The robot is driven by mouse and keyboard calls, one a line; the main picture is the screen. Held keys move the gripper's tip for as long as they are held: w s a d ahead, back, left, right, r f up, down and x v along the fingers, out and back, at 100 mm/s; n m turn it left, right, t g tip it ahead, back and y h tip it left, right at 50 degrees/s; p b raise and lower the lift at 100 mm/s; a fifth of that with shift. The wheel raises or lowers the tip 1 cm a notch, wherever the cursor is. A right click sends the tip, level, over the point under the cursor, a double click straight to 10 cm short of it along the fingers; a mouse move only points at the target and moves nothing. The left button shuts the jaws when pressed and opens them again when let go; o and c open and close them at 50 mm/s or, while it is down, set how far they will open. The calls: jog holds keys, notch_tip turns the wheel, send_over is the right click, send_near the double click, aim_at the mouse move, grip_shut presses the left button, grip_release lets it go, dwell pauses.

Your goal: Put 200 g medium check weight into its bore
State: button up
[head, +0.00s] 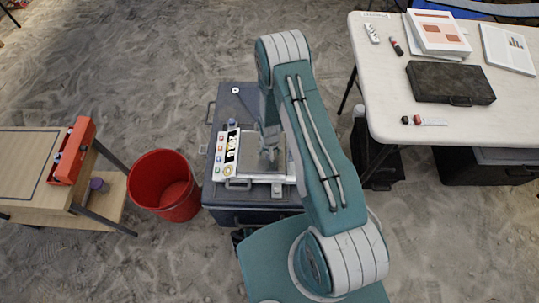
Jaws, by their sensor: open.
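I cannot make out the 200 g medium check weight for certain in the head view. An orange-red block (74,150) with dark round spots, which may be bores, stands on the wooden table at the left. My gripper (268,158) is open and points down over the steel plate of a white scale-like device (262,179). That device sits on a dark blue case (225,108). My arm hides part of the case and device, and the fingertips are too small to see clearly. Whether anything lies between them is hidden.
A red bucket (163,168) stands between the wooden table (35,198) and the case. A purple cylinder (98,185) is on the table's lower shelf. A white table (385,72) at the right bears a black case (450,82) and papers. Sandy floor is open at the upper left.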

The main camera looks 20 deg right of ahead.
jog(key=shift+f, duration=0.55)
